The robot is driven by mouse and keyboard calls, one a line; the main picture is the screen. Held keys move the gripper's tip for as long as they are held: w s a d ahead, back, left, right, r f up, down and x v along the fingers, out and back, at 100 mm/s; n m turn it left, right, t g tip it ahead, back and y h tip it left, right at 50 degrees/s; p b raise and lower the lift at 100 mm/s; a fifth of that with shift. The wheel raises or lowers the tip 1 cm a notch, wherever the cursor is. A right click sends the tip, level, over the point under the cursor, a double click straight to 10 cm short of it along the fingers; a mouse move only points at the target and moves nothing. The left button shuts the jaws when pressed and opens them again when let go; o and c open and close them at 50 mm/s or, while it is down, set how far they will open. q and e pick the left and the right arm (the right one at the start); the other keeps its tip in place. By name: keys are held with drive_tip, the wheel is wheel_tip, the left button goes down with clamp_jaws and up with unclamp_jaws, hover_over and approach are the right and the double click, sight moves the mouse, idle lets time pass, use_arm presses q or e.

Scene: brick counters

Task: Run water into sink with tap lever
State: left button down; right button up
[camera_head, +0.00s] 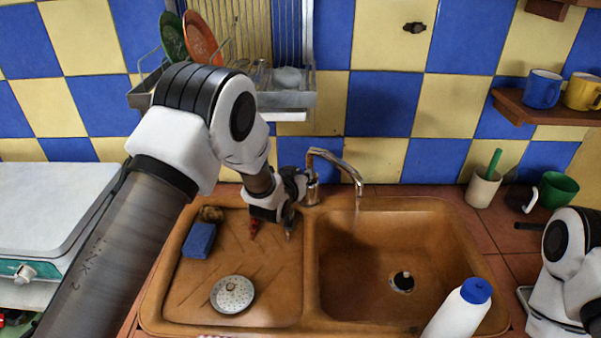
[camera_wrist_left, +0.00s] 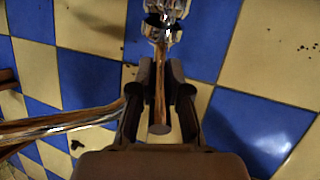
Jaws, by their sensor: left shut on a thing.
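The chrome tap (camera_head: 341,163) stands behind the sink (camera_head: 343,275), with its spout curving right over the basin. My left gripper (camera_head: 299,184) is at the tap's base, left of the spout. In the left wrist view the gripper (camera_wrist_left: 160,75) is shut around the metal tap lever (camera_wrist_left: 160,105), a slim rod between both fingers. The spout (camera_wrist_left: 55,123) crosses the left of that view. In the head view the lever is hidden by the gripper. A faint streak shows under the spout end; I cannot tell whether it is water. My right arm shows at the right edge, its gripper out of view.
A blue sponge (camera_head: 199,240) and a round strainer (camera_head: 232,294) lie on the drainboard. A white bottle with a blue cap (camera_head: 459,311) stands at the front right. A dish rack (camera_head: 290,98) hangs above. Cups (camera_head: 483,188) stand on the right of the counter.

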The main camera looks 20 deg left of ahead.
use_arm(q)
drive_tip(key=shift+w+r+g+p, duration=0.5)
drive_tip(key=shift+r+g+p, duration=0.1)
drive_tip(key=shift+g+p, duration=0.3)
drive_tip(key=c, duration=1.1)
unclamp_jaws()
drive_tip(key=shift+w+d, duration=0.1)
drive_tip(key=v, duration=1.2)
